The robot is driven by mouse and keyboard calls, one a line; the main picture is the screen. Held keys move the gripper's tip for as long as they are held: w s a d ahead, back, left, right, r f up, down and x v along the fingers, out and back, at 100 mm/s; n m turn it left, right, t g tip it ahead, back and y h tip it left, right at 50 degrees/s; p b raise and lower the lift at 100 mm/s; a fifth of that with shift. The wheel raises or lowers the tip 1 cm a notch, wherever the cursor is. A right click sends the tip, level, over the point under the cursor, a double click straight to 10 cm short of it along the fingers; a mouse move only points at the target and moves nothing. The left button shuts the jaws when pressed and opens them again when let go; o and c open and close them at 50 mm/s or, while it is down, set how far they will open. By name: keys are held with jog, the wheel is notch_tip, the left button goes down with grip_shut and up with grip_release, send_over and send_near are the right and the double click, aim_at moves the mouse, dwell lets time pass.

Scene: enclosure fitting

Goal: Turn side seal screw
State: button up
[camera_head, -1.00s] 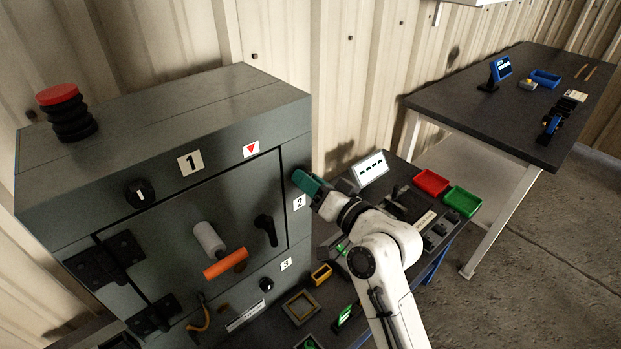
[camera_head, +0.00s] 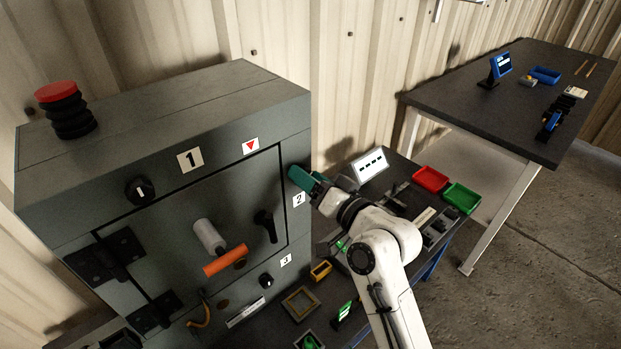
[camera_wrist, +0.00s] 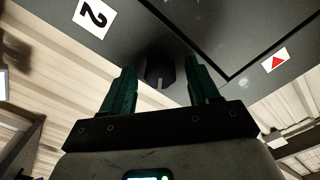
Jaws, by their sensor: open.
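The dark grey enclosure (camera_head: 190,200) stands at the left in the head view, with label 2 (camera_head: 298,199) near its right edge. My gripper (camera_head: 303,180), with green fingers, is at that edge beside label 2. In the wrist view my gripper (camera_wrist: 163,70) is open, its two fingers apart. A dark round knob (camera_wrist: 159,72) with a pale mark, likely the side seal screw, shows between the fingers near label 2 (camera_wrist: 93,17). I cannot tell whether the fingers touch it. In the head view my gripper hides this spot.
The enclosure's front carries an orange-and-white handle (camera_head: 225,260), a black latch (camera_head: 265,226) and a dial (camera_head: 139,191). A low bench holds a red tray (camera_head: 431,179) and a green tray (camera_head: 462,198). A second dark table (camera_head: 490,110) stands at the back right.

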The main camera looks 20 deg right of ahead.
jog(key=shift+s, duration=0.1)
jog(key=b+v, duration=0.2)
jog(key=v, duration=0.8)
jog(key=shift+s, duration=0.3)
jog(key=shift+d, duration=0.1)
jog(key=s+f+n+g+h, duration=0.1)
jog(key=s+f+g, duration=0.35)
jog(key=f, duration=0.45)
jog(key=s+f+n+g+h, duration=0.1)
jog(key=s+f+n+g, duration=0.1)
jog(key=s+f+g, duration=0.5)
jog(key=s+d+f+g+h, duration=0.2)
jog(key=s+f, duration=0.3)
jog(key=s, duration=0.3)
jog(key=s+d+f+n+g+h, duration=0.1)
jog(key=s+d+f+g, duration=0.1)
jog(key=s+f, duration=0.3)
jog(key=s, duration=0.3)
jog(key=shift+s+d+g+h, duration=0.15)
jog(key=shift+s+g+h, duration=0.05)
jog(key=shift+g+h, duration=0.2)
